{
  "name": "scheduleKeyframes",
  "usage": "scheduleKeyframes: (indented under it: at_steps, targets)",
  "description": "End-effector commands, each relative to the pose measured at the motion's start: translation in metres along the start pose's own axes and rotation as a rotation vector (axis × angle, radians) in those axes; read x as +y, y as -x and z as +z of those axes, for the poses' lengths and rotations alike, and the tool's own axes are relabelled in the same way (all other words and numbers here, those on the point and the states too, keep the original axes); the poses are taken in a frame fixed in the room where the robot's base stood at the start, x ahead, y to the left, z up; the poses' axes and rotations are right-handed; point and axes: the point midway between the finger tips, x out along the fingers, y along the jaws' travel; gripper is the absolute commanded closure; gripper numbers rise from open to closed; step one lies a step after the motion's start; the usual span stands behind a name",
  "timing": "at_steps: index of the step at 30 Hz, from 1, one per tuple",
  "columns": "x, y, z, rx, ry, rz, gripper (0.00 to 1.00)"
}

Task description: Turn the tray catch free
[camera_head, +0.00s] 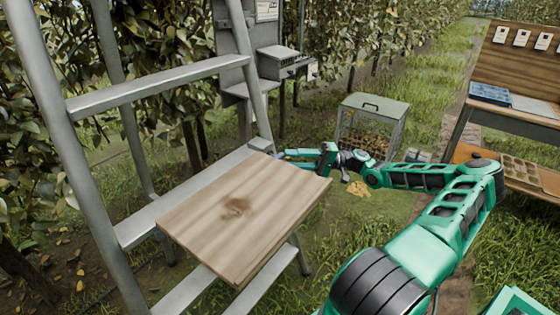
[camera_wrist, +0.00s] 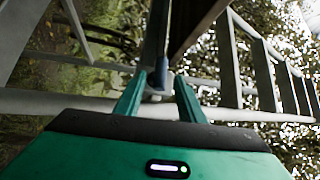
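The wooden tray (camera_head: 245,215) sits level on the metal stepladder (camera_head: 160,90). My gripper (camera_head: 284,155) is at the tray's back right corner, beside the ladder's right rail. In the wrist view, the two green fingers of my gripper (camera_wrist: 160,80) stand apart and point at a narrow blue-grey bar (camera_wrist: 157,45), which looks like the tray catch. The bar's lower end lies between or just beyond the fingertips. I cannot tell whether they touch it. In the head view, the catch is too small and partly hidden to make out.
A grey control box (camera_head: 285,62) stands behind the ladder. A wire-sided crate (camera_head: 372,125) with fruit stands on the grass beyond my arm. Leafy rows line the back; open grass lies between.

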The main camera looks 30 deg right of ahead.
Motion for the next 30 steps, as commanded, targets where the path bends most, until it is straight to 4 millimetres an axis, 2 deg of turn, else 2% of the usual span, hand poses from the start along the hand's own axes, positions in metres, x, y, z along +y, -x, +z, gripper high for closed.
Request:
scheduleKeyframes:
  at_steps: [3,7,19,20,24,30]
  targets:
    - [0.000,-0.018,0.001,-0.001,-0.001,0.000,0.64]
    - [0.000,-0.030,0.000,0.000,-0.001,0.000,0.64]
    - [0.000,-0.037,0.000,0.001,0.000,0.001,0.64]
    - [0.000,-0.037,0.000,0.001,0.000,0.001,0.69]
    - [0.000,-0.036,0.000,0.001,0.000,0.001,1.00]
    - [0.001,-0.035,0.001,0.003,-0.004,-0.002,1.00]
